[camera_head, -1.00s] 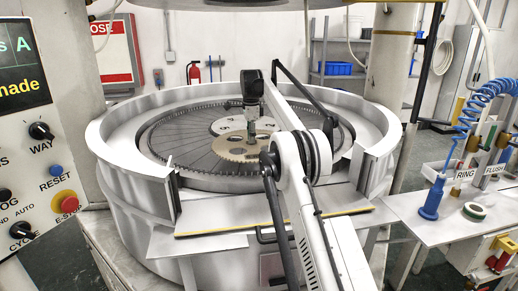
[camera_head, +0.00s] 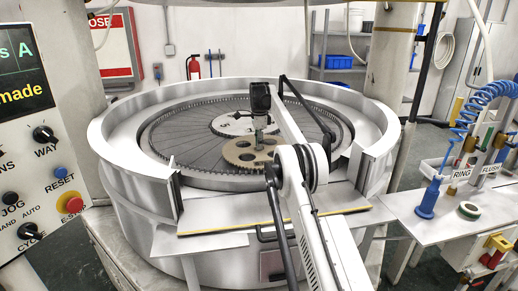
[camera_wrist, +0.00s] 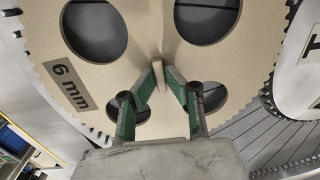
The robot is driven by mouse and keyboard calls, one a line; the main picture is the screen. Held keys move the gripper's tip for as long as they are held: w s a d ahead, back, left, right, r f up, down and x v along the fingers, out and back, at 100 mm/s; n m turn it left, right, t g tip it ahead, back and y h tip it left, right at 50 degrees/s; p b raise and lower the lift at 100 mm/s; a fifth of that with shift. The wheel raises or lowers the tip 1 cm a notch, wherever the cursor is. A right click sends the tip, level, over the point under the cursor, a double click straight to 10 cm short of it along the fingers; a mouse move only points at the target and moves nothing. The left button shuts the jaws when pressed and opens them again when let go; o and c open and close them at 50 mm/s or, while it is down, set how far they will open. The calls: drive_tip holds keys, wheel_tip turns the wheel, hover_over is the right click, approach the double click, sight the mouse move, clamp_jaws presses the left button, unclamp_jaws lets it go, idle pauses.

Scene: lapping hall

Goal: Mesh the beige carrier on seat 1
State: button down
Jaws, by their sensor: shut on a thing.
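The beige carrier (camera_head: 238,158) is a toothed disc with round holes, over the near part of the round machine plate. In the wrist view the carrier (camera_wrist: 125,60) fills most of the picture and bears a "6 mm" label. My gripper (camera_head: 259,146) is above it. In the wrist view my gripper's green-padded fingers (camera_wrist: 158,80) are shut on an upright rib at the carrier's middle. A pale toothed disc (camera_wrist: 298,75) is beside the carrier's right edge. I cannot tell whether the teeth touch, or whether the carrier rests on the plate. The seat number is not readable.
The dark segmented plate (camera_head: 180,140) has a toothed ring around it and a high pale rim (camera_head: 110,150), open at the front. A side table (camera_head: 420,208) with a blue tool and tape stands right. A control panel (camera_head: 35,170) stands left.

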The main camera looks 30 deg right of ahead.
drive_tip(key=shift+f, duration=0.75)
drive_tip(key=shift+f, duration=0.15)
drive_tip(key=c, duration=1.8)
unclamp_jaws()
drive_tip(key=r+p, duration=0.2)
drive_tip(key=r, duration=0.2)
drive_tip(key=r+p, duration=0.1)
drive_tip(key=r, duration=0.3)
drive_tip(key=r+p, duration=0.2)
drive_tip(key=r, duration=0.2)
drive_tip(key=shift+s+a+r+p, duration=0.15)
drive_tip(key=shift+s+p, duration=0.2)
drive_tip(key=shift+r, duration=0.1)
